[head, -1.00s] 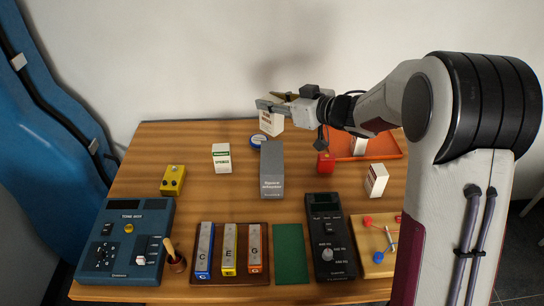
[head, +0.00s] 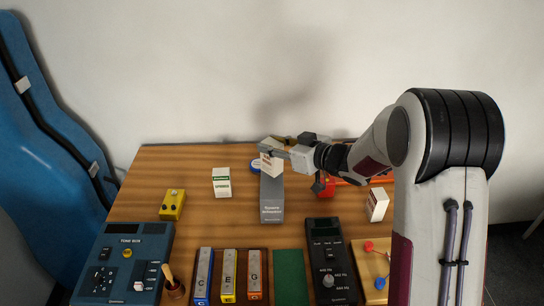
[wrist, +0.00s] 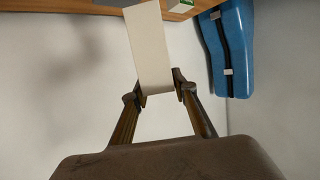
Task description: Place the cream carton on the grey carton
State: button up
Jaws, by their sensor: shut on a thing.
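My gripper (head: 273,147) is shut on the cream carton (head: 270,163), a small off-white box with print on its face. The carton hangs below the fingers, and in the wrist view the cream carton (wrist: 151,45) sits between the two fingertips (wrist: 162,93). The grey carton (head: 272,200) stands upright on the wooden table. In the head view the cream carton overlaps the grey carton's far top end; I cannot tell whether they touch.
A white and green box (head: 221,183) and a blue round tape (head: 255,166) stand nearby. A red box (head: 326,188), an orange tray (head: 345,182) and a white box (head: 376,205) are to the right. Chime bars (head: 228,275) and a black meter (head: 330,260) lie in front.

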aim_at(279, 159)
jog(key=shift+f, duration=0.2)
jog(key=shift+f, duration=1.75)
jog(key=shift+f, duration=0.15)
jog(key=o, duration=1.1)
jog(key=shift+s+d+r, duration=0.35)
jog(key=shift+s+d, duration=0.05)
jog(key=shift+d, duration=0.05)
jog(key=v, duration=1)
jog(key=shift+s+d+r, duration=0.15)
jog(key=shift+s+d, duration=0.05)
jog(key=shift+s, duration=0.1)
